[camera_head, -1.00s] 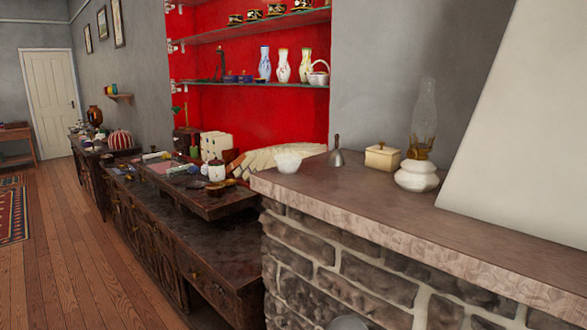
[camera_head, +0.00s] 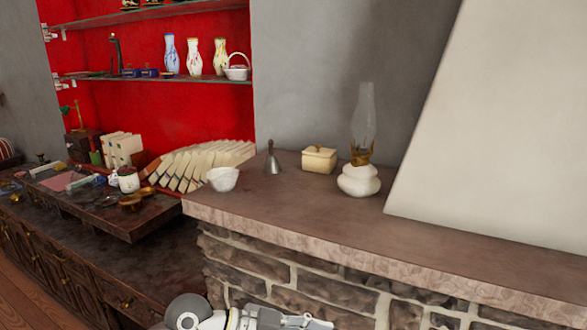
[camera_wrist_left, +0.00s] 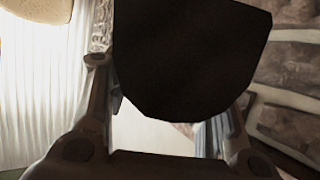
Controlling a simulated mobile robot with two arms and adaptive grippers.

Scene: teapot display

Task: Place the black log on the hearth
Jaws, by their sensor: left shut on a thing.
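The black log (camera_wrist_left: 190,55) fills the upper middle of the left wrist view as a dark, many-sided shape. My left gripper (camera_wrist_left: 165,95) has a finger on each side of it and is shut on it. In the head view, part of my left arm shows at the bottom edge, but the log and the fingertips cannot be made out there. The stone hearth structure (camera_head: 330,295) stands at the lower right of the head view; its opening is not in view. My right gripper is not in view.
The mantel top (camera_head: 450,245) holds a white bowl (camera_head: 222,179), a bell (camera_head: 272,160), a small box (camera_head: 319,159) and an oil lamp (camera_head: 359,180). A dark cabinet (camera_head: 110,270) with books stands at left. The mantel's right part is clear.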

